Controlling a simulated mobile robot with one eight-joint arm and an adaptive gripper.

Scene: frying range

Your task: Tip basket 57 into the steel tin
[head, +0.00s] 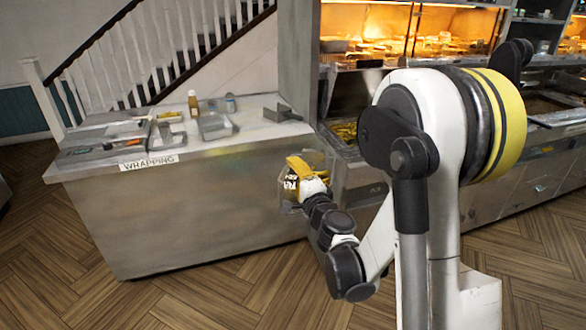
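My gripper (294,184) is at the right end of the wrapping counter, small and seen from behind. A yellow part shows at its top and a dark part below. Its fingers are too small and covered to tell whether they are open or shut. No basket marked 57 can be made out; a faint mesh-like patch shows beside the gripper, but I cannot tell what it is. A grey open metal tray (215,126) lies on the counter; I cannot tell if it is the steel tin.
The steel counter (200,215) carries a sauce bottle (193,103), a small tub (230,103), a chip scoop (282,112) and several trays. A bin with yellow food (345,132) is right of it. Lit warming shelves (410,45) stand behind. Wooden floor in front is clear.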

